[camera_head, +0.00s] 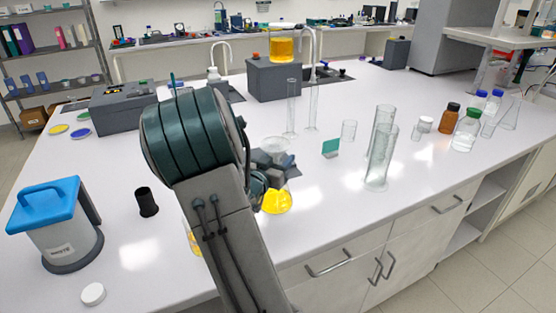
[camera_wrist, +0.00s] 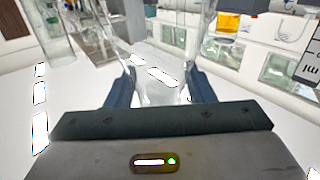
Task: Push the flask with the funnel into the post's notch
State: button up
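In the head view my arm hides most of my gripper, and only dark parts show beside a flask with yellow liquid (camera_head: 277,202). Clear glass and a grey piece (camera_head: 273,152) sit just behind that flask; I cannot make out a funnel or a notched post there. In the wrist view my gripper (camera_wrist: 160,92) has its two blue fingers apart, with a clear flared glass piece (camera_wrist: 152,70) between them. The glass widens away from the gripper. I cannot tell whether the fingers touch it. Another bit of yellow liquid (camera_head: 194,242) shows left of my arm.
A yellow-filled vessel (camera_head: 282,44) stands on a grey block (camera_head: 285,80) at the back. A black cup (camera_head: 147,202) and blue-lidded container (camera_head: 58,228) are left. The front-left bench has free room.

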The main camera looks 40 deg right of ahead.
jog(key=c, duration=0.9)
jog(key=shift+w+d, duration=0.25)
jog(key=shift+w, duration=0.7)
jog(key=shift+w+d, duration=0.25)
jog(key=shift+w, duration=0.75)
jog(key=shift+w+d, duration=0.25)
jog(key=shift+w, duration=0.7)
jog(key=shift+w+d+f, duration=0.1)
jog(key=shift+w+d, duration=0.15)
jog(key=shift+w, duration=0.7)
jog(key=shift+w+d, duration=0.2)
jog(key=shift+w, duration=0.75)
jog(key=shift+w+d+f, duration=0.1)
jog(key=shift+w+d, duration=0.15)
jog(key=shift+w, duration=0.8)
jog(key=shift+w, duration=0.3)
